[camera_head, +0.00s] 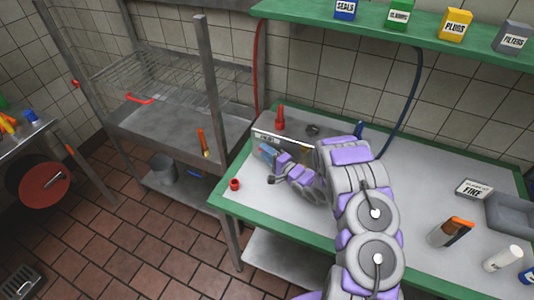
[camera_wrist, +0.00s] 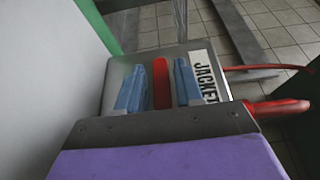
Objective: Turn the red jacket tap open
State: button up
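The red jacket tap shows in the wrist view as an upright red lever (camera_wrist: 162,84) on a grey metal box (camera_wrist: 116,76) with a white label reading "JACKET" (camera_wrist: 206,76). My gripper (camera_wrist: 160,82) has its two blue fingers apart, one on each side of the lever. Narrow gaps seem to show beside the lever, so I see no firm grip. In the head view, my gripper (camera_head: 268,153) is at the front of the metal box (camera_head: 286,142) on the green-edged table. The lever is hidden there.
A red upright object (camera_head: 280,117) stands behind the box. A small red ring-shaped item (camera_head: 235,184) sits at the table's left edge. In the wrist view, a red hose (camera_wrist: 262,68) and a red rounded part (camera_wrist: 278,108) lie to the right. The table's right side holds several items.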

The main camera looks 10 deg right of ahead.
jog(key=shift+a, duration=0.25)
jog(key=shift+c, duration=1.4)
jog(key=shift+d, duration=0.2)
grip_shut()
